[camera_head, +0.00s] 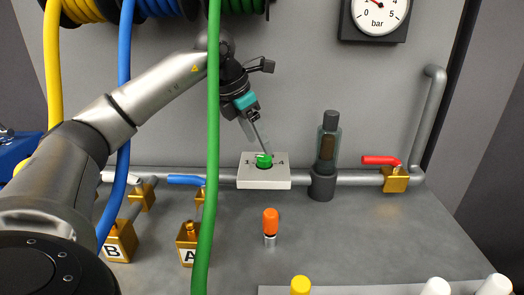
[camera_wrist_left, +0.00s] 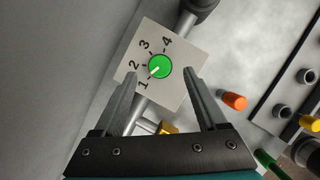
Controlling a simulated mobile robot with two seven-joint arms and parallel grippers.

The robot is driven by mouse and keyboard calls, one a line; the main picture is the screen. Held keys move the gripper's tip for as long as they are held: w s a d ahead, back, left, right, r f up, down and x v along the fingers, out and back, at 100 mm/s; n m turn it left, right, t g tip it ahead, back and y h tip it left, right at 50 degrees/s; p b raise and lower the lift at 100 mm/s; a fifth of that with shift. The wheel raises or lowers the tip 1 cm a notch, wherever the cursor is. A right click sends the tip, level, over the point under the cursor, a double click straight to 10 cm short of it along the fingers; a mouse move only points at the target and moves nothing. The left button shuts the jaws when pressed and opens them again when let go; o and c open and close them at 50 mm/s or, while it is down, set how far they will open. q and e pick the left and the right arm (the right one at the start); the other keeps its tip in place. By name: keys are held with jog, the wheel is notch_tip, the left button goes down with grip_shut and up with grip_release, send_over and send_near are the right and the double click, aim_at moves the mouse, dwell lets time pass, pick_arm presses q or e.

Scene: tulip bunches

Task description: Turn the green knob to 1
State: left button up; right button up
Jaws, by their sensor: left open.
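The green knob (camera_head: 264,160) sits on a pale square plate (camera_head: 264,184) set in the pipe line. In the left wrist view the round knob (camera_wrist_left: 159,66) shows a white pointer line toward the lower left, between 1 and 2 and nearer 1; exact alignment is hard to tell. The numbers 1 to 4 ring it. My left gripper (camera_head: 259,147) is just above the knob, pointing down. In its wrist view the two fingers (camera_wrist_left: 160,76) are wide open, one on each side of the knob with gaps. My right gripper is not seen.
A green hose (camera_head: 208,150) hangs in front of my left arm. A dark cylinder (camera_head: 328,150) stands right of the plate, then a red-handled valve (camera_head: 394,178). A blue handle (camera_head: 186,180) lies left. An orange-topped peg (camera_head: 270,222) stands in front. A gauge (camera_head: 375,15) hangs above.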

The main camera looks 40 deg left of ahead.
aim_at(264, 157)
pick_arm(q)
jog(key=shift+b+x, duration=0.55)
jog(key=shift+x, duration=1.7)
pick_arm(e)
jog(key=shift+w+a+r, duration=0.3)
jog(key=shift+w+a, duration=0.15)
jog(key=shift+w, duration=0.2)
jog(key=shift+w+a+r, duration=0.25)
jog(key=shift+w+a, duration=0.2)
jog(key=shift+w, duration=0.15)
pick_arm(q)
jog(key=shift+s+a+f, duration=0.1)
jog(key=shift+s, duration=0.05)
grip_shut()
